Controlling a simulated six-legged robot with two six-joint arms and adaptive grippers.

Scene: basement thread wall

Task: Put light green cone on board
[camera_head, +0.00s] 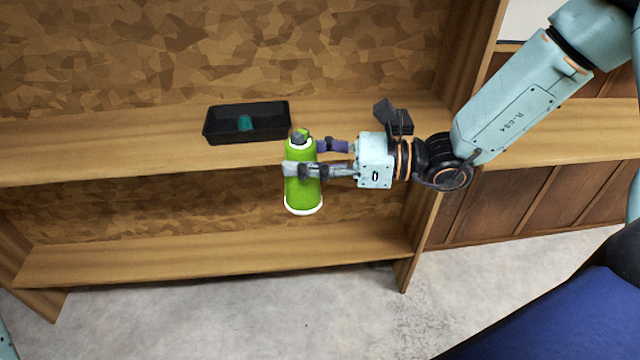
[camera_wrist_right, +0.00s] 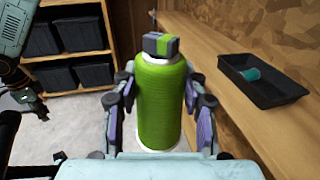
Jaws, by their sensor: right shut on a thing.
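In the right wrist view the cone (camera_wrist_right: 160,100) stands between the two fingers of the gripper (camera_wrist_right: 160,115). The shelf board (camera_head: 100,145) runs behind the cone and also shows in the right wrist view (camera_wrist_right: 215,50). My left gripper is not in view.
A black tray (camera_head: 272,133) with a small teal item (camera_head: 245,123) stands on the board, behind and left of the cone. A lower board (camera_head: 200,254) lies below. In the right wrist view, black bins (camera_wrist_right: 80,72) sit on another shelf at the left.

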